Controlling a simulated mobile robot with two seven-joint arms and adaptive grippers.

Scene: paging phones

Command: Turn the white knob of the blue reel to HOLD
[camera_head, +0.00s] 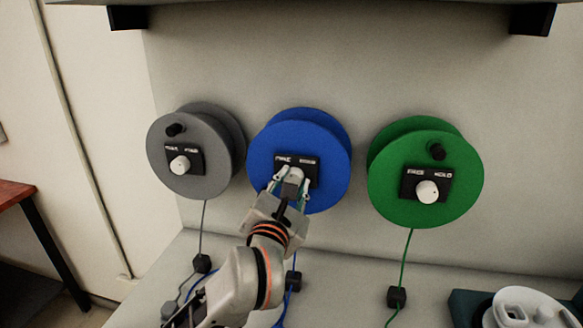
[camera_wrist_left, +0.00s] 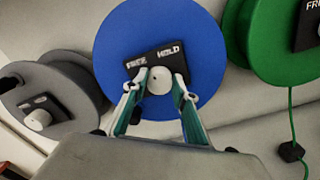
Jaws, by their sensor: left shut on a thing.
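The blue reel (camera_head: 324,136) is mounted on the wall between two other reels. It also shows in the left wrist view (camera_wrist_left: 205,45). On its face is a black plate with the words FREE and HOLD (camera_wrist_left: 178,52). The white knob (camera_wrist_left: 159,80) sits at the lower part of this plate. My left gripper (camera_head: 290,178) reaches up to the blue reel, with its fingers on both sides of the white knob, shut on it. In the head view the gripper hides most of the knob. I cannot tell which word the knob points to. My right gripper is not in view.
A grey reel (camera_head: 181,131) hangs at the left and a green reel (camera_head: 404,145) at the right, each with its own knob and plate. Cords run down to black blocks on the pale surface below. A white object (camera_head: 525,306) stands at the lower right.

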